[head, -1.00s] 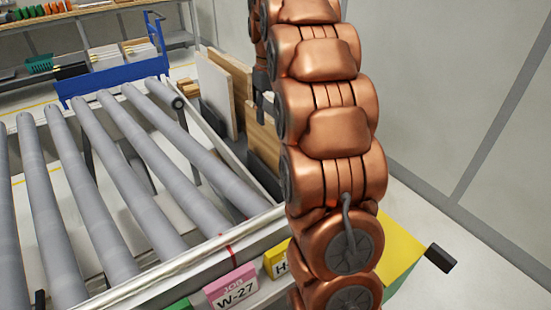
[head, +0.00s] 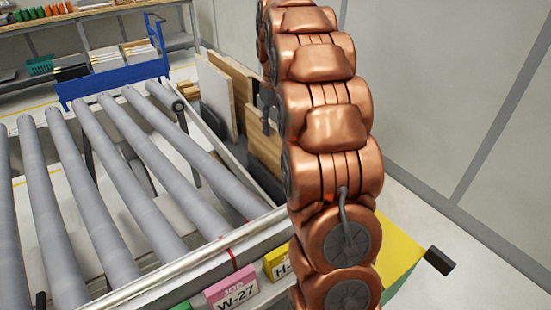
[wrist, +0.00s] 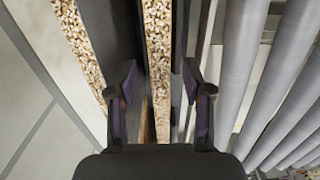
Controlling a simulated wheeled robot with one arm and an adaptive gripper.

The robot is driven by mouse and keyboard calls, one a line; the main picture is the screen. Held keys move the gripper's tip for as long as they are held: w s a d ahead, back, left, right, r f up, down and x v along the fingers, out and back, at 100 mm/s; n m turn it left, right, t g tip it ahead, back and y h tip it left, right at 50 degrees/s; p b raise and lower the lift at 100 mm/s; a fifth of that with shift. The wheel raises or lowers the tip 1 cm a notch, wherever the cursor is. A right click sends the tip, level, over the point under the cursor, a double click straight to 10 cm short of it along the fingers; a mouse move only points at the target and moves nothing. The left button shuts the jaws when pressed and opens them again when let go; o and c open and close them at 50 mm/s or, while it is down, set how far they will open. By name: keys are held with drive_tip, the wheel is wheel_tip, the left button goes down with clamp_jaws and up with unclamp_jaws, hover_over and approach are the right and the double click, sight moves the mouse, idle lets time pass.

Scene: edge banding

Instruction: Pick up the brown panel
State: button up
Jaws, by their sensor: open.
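Wood-brown panels stand on edge in a rack beside the conveyor in the head view: one (head: 229,74) behind a pale panel (head: 214,98), and another (head: 264,143) nearer, partly hidden by my arm. My gripper (head: 268,108) shows small and dark by the arm, above the nearer panel. In the wrist view my gripper (wrist: 158,82) is open, with one finger on each side of a panel's speckled chipboard edge (wrist: 158,40). I see gaps between the fingers and that edge. The panel's face colour is hard to tell there.
A second chipboard edge (wrist: 78,40) runs close to the left finger. Grey conveyor rollers (head: 130,140) lie left of the rack, at the right in the wrist view. A blue cart (head: 115,78) stands behind. A yellow-topped box (head: 400,245) is at lower right.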

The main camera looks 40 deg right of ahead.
sight(275, 135)
drive_tip(key=shift+f+p, duration=0.45)
drive_tip(key=shift+f, duration=1.45)
clamp_jaws()
